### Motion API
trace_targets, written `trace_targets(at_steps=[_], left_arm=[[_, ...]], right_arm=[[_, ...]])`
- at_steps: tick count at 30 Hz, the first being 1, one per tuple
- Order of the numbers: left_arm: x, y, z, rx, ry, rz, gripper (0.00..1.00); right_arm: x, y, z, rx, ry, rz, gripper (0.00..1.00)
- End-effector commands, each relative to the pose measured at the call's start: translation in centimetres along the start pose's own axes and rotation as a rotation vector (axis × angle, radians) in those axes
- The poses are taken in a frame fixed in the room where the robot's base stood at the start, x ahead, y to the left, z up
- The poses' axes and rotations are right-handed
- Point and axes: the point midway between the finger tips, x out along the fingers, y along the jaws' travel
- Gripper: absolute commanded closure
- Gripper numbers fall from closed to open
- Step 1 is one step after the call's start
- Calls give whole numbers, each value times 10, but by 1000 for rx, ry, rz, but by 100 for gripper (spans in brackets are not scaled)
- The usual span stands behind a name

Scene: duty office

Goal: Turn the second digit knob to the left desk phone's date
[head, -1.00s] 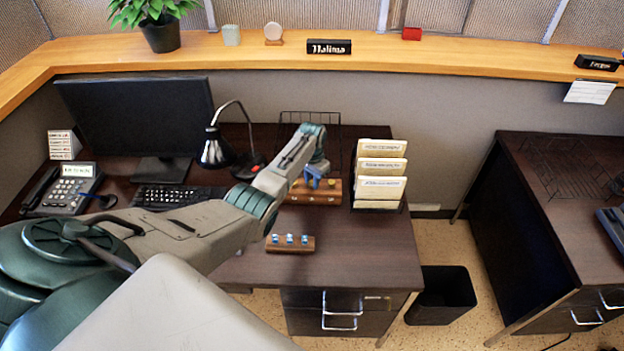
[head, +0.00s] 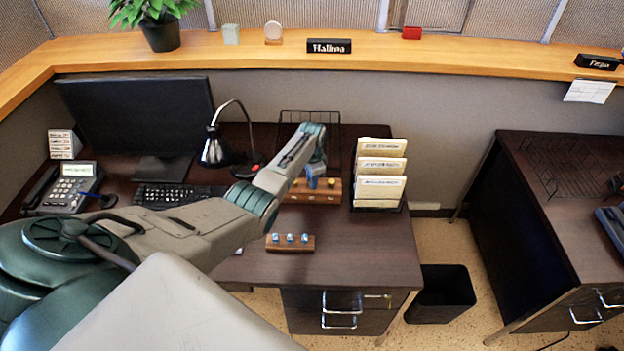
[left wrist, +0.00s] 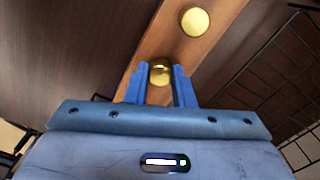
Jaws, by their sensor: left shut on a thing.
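The left desk phone (head: 68,188) sits at the left end of the dark desk. Its pale display (head: 77,169) is lit, but its text is too small to read. A wooden knob board (head: 328,195) stands on the desk below my left gripper (head: 312,182). In the left wrist view the blue fingers (left wrist: 160,88) are shut around one brass knob (left wrist: 160,66), one on each side. Another brass knob (left wrist: 194,22) shows farther along the board, free of the fingers. The gripper hides part of the board in the head view. My right gripper is out of view.
A small wooden block with blue pieces (head: 290,243) lies nearer the desk front. A file rack with folders (head: 380,175) stands right of the board. A lamp (head: 215,150), monitor (head: 140,115) and wire tray (left wrist: 270,75) are close by. The desk's front right is clear.

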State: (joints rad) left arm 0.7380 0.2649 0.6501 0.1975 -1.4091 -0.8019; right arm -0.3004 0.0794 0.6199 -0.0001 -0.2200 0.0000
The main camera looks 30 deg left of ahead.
Motion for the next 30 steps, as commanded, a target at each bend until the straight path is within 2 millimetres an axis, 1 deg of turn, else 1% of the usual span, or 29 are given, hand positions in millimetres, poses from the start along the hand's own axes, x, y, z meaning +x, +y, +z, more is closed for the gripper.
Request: trace_targets(at_steps=[7, 8, 9, 11, 19, 22, 26, 30], left_arm=[[-1, -1, 0, 0, 1, -1, 100], [-1, -1, 0, 0, 1, -1, 74], [-1, -1, 0, 0, 1, -1, 66], [-1, 0, 0, 0, 1, -1, 56], [-1, 0, 0, -1, 0, -1, 56], [-4, -1, 0, -1, 1, -1, 56], [-19, -1, -1, 0, 3, -3, 56], [-43, -1, 0, -1, 3, -4, 56]], right_arm=[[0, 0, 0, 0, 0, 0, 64], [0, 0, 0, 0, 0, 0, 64], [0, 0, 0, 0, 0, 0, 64], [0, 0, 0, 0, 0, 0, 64], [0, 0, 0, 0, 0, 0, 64], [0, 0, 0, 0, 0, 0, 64], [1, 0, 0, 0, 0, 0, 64], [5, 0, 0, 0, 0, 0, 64]])
